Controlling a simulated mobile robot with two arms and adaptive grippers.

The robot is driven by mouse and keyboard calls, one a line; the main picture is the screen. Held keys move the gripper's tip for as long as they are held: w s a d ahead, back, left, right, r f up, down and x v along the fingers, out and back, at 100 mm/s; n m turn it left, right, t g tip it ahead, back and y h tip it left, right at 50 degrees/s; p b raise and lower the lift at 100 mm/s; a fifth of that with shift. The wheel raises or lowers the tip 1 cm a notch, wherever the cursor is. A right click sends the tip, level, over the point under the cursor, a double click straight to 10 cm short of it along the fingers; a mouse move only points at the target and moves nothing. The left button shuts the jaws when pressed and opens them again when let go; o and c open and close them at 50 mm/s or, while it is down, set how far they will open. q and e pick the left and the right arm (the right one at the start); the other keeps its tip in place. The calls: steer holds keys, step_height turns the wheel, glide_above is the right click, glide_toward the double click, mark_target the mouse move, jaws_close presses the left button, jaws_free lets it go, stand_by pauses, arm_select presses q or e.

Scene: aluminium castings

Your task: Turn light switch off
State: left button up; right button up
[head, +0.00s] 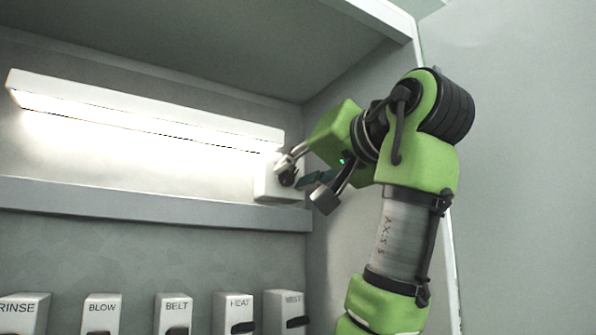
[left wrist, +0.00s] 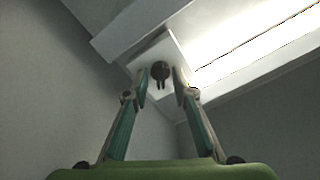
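The light switch is a small white box (head: 268,187) with a dark round knob (head: 288,177), at the right end of the lit lamp. In the left wrist view the dark knob (left wrist: 160,71) sits on the white plate, with a short two-pronged part pointing down. My left gripper (head: 304,182) is open in front of the switch. In the left wrist view its fingertips (left wrist: 160,86) are on either side of the knob, with gaps showing; I cannot tell how deep they reach. The lamp (head: 150,108) glows bright white. My right gripper is not in view.
A grey shelf edge (head: 150,205) runs below the lamp and switch. Below it are several labelled white boxes, such as HEAT (head: 236,310) and BELT (head: 174,312). A side wall panel stands close behind my arm, and a cabinet top overhangs the lamp.

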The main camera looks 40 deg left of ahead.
arm_select(q)
jaws_close()
steer(key=shift+n, duration=0.3)
steer(key=n+p, duration=0.1)
steer(key=n, duration=0.4)
steer(key=n+p, duration=0.1)
steer(key=n, duration=0.5)
steer(key=shift+s+p, duration=0.15)
steer(key=shift+p, duration=0.25)
steer(key=shift+n, duration=0.3)
